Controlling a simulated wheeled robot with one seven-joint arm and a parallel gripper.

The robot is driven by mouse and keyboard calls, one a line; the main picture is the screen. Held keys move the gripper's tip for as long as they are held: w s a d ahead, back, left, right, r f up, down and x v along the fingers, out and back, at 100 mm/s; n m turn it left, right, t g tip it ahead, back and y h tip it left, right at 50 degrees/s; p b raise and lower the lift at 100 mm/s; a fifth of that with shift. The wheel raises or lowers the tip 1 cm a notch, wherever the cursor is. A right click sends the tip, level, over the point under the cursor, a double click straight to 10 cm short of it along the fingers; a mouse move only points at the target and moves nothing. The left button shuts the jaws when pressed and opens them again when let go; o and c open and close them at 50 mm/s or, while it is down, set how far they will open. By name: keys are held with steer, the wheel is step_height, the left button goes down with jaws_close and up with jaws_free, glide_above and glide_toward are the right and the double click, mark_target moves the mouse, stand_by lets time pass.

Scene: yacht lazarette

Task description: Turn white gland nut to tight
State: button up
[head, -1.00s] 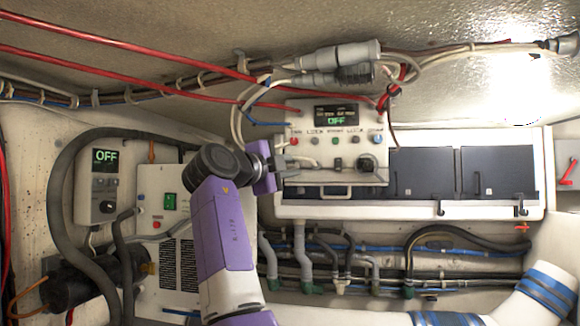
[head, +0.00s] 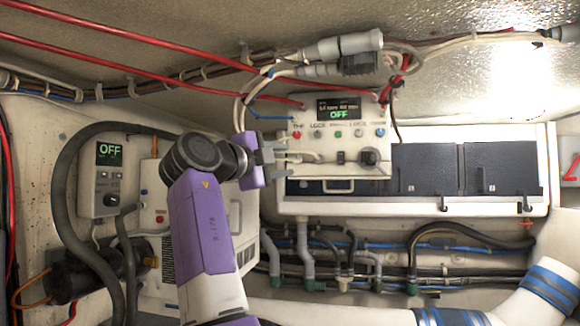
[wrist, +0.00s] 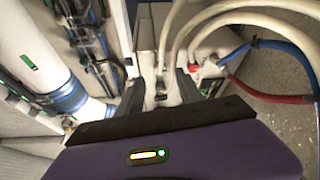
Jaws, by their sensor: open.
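A white control box (head: 330,118) with an "OFF" display and a row of small coloured knobs hangs at the middle of the head view. My gripper (head: 275,157) is at its left side, jaws apart, fingers pointing towards the box. Pale cylindrical fittings (head: 305,155) show just beyond the fingertips, but I cannot tell which is the white gland nut. In the wrist view my gripper (wrist: 163,85) has its dark fingers either side of a small fitting (wrist: 161,96). Contact cannot be seen, and nothing is clearly held.
White cables (wrist: 200,22) arch close above the fingers in the wrist view, beside blue and red cables (wrist: 262,95). Grey connectors (head: 342,47) hang above the box. A black-fronted white cabinet (head: 425,170) stands behind. Hoses (head: 470,245) run below. Another "OFF" unit (head: 102,180) is at left.

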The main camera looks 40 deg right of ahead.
steer(key=shift+v, duration=1.55)
steer(key=shift+s, duration=0.1)
